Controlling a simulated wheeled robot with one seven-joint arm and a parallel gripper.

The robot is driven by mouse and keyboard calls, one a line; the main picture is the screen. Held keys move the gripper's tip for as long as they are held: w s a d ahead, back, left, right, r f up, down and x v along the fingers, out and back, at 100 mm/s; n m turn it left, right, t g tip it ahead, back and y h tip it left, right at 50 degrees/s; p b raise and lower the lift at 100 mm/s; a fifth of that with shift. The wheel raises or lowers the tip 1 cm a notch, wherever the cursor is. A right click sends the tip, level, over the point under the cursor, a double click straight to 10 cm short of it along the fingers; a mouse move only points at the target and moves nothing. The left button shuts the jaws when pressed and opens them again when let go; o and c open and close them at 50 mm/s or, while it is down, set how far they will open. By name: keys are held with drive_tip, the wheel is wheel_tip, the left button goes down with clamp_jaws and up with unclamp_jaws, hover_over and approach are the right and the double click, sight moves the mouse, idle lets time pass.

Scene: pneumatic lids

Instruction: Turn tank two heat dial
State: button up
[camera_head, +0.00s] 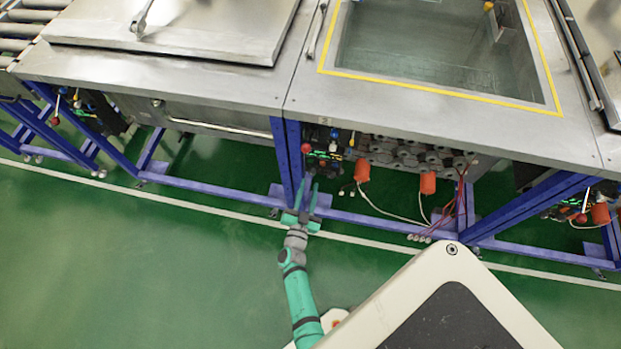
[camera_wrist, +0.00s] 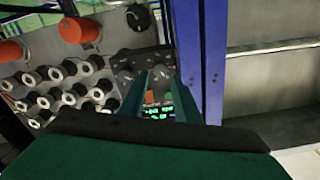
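A small control panel (camera_head: 328,147) with green-lit displays and a red knob (camera_head: 306,148) sits under the open tank (camera_head: 425,45) with the yellow border. In the wrist view the dark panel (camera_wrist: 128,65) shows beyond my fingers, with green displays (camera_wrist: 155,114) between them. A black round dial (camera_wrist: 138,17) stands at the top, beyond my fingertips. My gripper (camera_head: 308,181) is open and empty, just below the panel in the head view. Its two fingers (camera_wrist: 162,78) are apart in the wrist view. I cannot tell which dial is the heat dial; no label is readable.
A blue frame post (camera_wrist: 213,55) stands close right of my fingers in the wrist view. Orange cylinders (camera_head: 427,183) and rows of round fittings (camera_wrist: 60,85) lie beside the panel, with loose cables below. A closed-lid tank (camera_head: 185,25) is at left. The green floor (camera_head: 130,260) is clear.

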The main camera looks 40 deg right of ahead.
sight(313, 175)
drive_tip(key=shift+x, duration=2.25)
drive_tip(key=shift+d, duration=0.1)
clamp_jaws()
drive_tip(key=shift+s, duration=0.1)
drive_tip(key=m, duration=1)
drive_tip(key=shift+s+f, duration=0.1)
drive_tip(key=shift+m, duration=0.4)
